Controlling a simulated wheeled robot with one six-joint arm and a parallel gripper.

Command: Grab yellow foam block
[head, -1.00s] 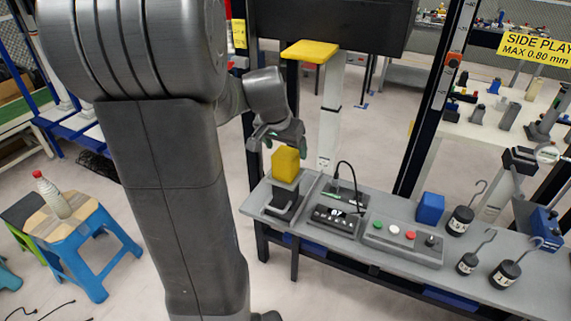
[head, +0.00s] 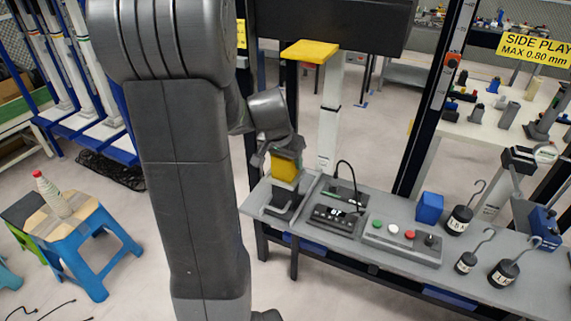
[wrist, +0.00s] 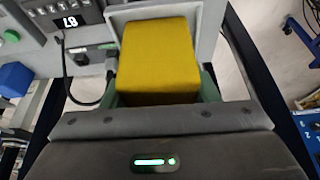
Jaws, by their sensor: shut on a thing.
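Whether the block touches the stand beneath cannot be told.
A console with a lit display (head: 334,217) and a button box (head: 403,241) sit right of the stand. A blue block (head: 430,208) and several hooked black weights (head: 460,220) stand farther right.

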